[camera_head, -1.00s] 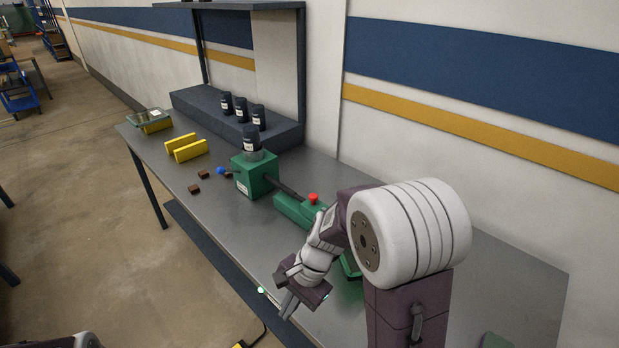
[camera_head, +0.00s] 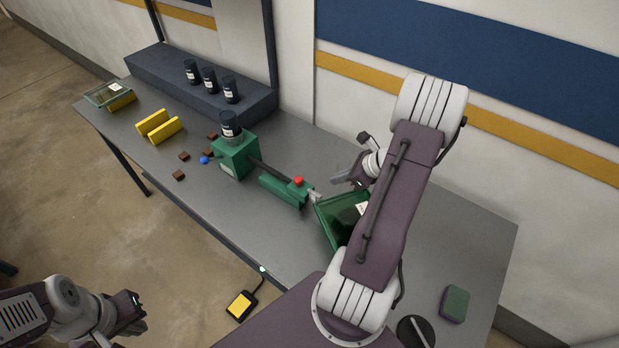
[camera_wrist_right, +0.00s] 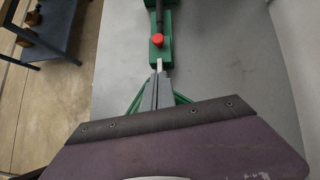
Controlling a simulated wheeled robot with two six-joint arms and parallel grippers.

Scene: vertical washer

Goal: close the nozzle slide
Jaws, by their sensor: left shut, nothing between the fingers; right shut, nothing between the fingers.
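A green machine (camera_head: 237,158) stands on the grey table with a dark bottle (camera_head: 230,124) upright on top. A blue ball knob (camera_head: 204,160) shows at its left side. A dark rod joins it to a long green block (camera_head: 285,190) with a red button (camera_head: 298,181); the block also shows in the wrist view (camera_wrist_right: 160,55). I cannot tell which part is the nozzle slide. My right gripper (camera_head: 333,187) is shut and empty, its fingers (camera_wrist_right: 159,78) pointing at the block's near end; contact is unclear. My left gripper (camera_head: 138,310) is shut and empty, off the table at lower left.
A green open bin (camera_head: 335,222) sits beneath my right arm. Dark bottles (camera_head: 209,79) stand on a raised shelf at the back. Yellow blocks (camera_head: 158,127), small brown blocks (camera_head: 179,175) and a green-topped sponge (camera_head: 456,302) lie on the table. A yellow pedal (camera_head: 240,305) is below its front edge.

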